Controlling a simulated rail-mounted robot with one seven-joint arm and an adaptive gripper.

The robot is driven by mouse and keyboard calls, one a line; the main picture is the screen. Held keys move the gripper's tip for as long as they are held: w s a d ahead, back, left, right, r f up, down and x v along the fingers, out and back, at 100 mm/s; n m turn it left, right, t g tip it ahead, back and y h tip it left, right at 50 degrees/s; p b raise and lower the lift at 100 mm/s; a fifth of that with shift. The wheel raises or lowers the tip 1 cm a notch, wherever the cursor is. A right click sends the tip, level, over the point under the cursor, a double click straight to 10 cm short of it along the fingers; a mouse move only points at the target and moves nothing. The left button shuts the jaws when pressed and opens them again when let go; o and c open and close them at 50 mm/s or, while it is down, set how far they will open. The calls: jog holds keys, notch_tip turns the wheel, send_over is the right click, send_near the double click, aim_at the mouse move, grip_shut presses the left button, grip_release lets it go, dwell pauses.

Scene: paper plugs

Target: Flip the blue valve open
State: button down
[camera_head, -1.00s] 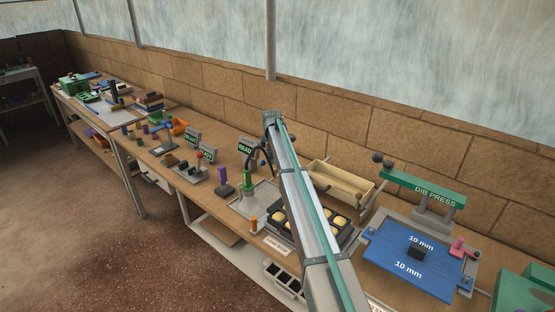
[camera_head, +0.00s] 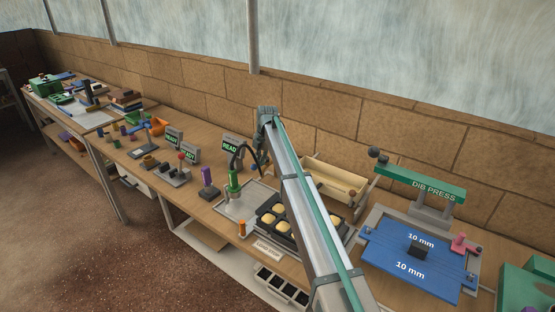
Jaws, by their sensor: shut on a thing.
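A black curved hose (camera_head: 239,149) arches just left of the gripper.
A green-capped post (camera_head: 233,181) and a purple block (camera_head: 207,181) stand left of the gripper. A READY sign (camera_head: 231,147) is close behind. A mould tray (camera_head: 267,222), a wooden trough (camera_head: 337,180) and the DIB PRESS (camera_head: 420,188) lie to the right.

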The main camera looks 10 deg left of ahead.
dwell(0.3)
jog(key=c, duration=1.2)
grip_release()
notch_tip(320, 180, up, 12)
jog(key=s+d, duration=0.1)
jog(key=d, duration=0.1)
jog(key=shift+s, duration=0.15)
jog(key=shift+f, duration=0.1)
